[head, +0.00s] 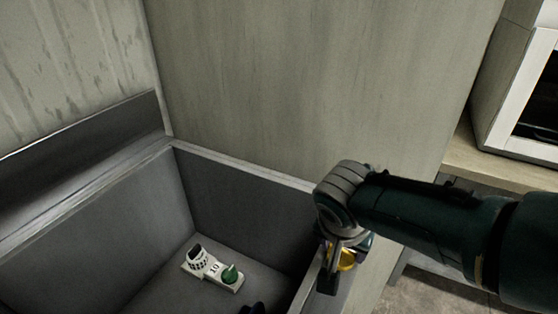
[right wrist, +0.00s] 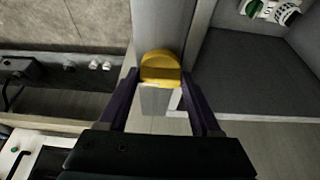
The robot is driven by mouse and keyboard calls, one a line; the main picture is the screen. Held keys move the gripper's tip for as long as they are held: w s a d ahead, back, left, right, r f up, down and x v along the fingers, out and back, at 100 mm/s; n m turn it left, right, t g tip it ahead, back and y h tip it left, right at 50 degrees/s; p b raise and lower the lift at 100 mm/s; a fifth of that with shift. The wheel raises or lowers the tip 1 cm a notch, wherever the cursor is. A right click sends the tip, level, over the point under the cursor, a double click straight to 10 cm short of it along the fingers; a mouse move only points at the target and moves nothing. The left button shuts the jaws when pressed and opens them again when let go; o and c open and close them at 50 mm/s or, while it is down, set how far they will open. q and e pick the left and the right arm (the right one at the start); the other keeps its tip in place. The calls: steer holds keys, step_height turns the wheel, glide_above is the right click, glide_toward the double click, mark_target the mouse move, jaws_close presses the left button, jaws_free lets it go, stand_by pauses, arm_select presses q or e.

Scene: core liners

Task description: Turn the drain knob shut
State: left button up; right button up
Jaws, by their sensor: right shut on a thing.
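A yellow knob (right wrist: 161,68) sits on the grey rim beside the basin. It has a rounded top and a flat front face in the right wrist view. My right gripper (head: 338,268) is at the basin's right wall, pointing down, with its fingers on both sides of the knob and shut on it. In the head view the fingers cover much of the knob, and only a bit of yellow (head: 347,260) shows. How far the knob is turned cannot be told. My left gripper is not seen.
A white fitting marked 10 (head: 213,268) with a green cap (head: 231,274) lies on the floor of the grey basin (head: 240,180). A dark object (head: 252,308) shows at the bottom edge. A white-framed appliance (head: 515,95) stands on a wooden counter at the right.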

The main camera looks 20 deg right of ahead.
stand_by(0.3)
steer(key=o, duration=1.4)
steer(key=shift+r+p, duration=0.35)
steer(key=shift+r, duration=0.05)
steer(key=p+v, duration=0.5)
steer(key=v, duration=0.4)
steer(key=shift+s+a, duration=0.1)
steer(key=shift+s, duration=0.05)
